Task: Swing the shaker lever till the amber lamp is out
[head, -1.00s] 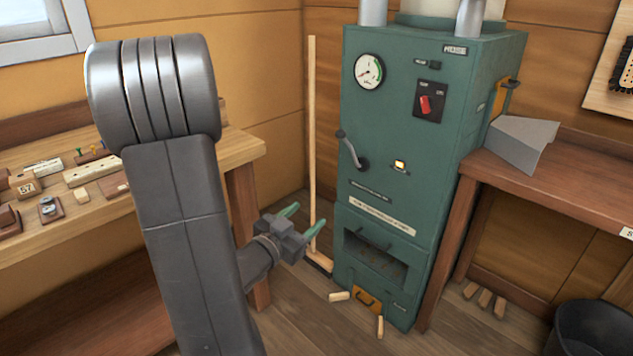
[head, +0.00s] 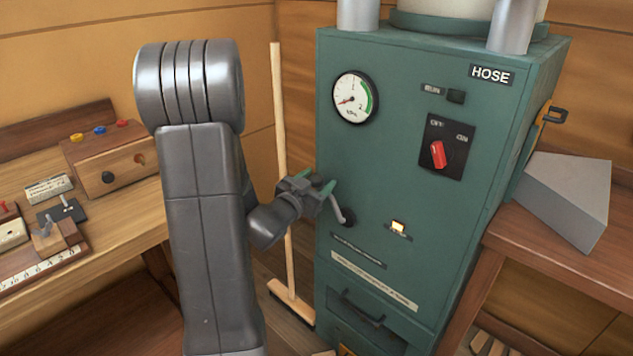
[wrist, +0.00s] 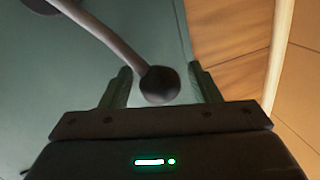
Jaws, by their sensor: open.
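The shaker lever (head: 340,209) is a bent grey arm on the front of the green cabinet (head: 385,170), rising up and left from its dark pivot. The amber lamp (head: 398,226) is lit, to the right of the pivot. My gripper (head: 318,183) is at the lever's upper end, with its green fingers apart. In the wrist view, the lever's dark ball knob (wrist: 160,85) sits between the open fingers of my gripper (wrist: 165,88), with gaps showing on both sides. Contact with the knob cannot be made out.
The cabinet front has a gauge (head: 356,97) and a red rotary switch (head: 438,153). A broom (head: 284,170) stands upright behind my arm. A workbench (head: 110,235) with small items is at the left. A grey wedge-shaped piece (head: 565,200) rests on the right bench.

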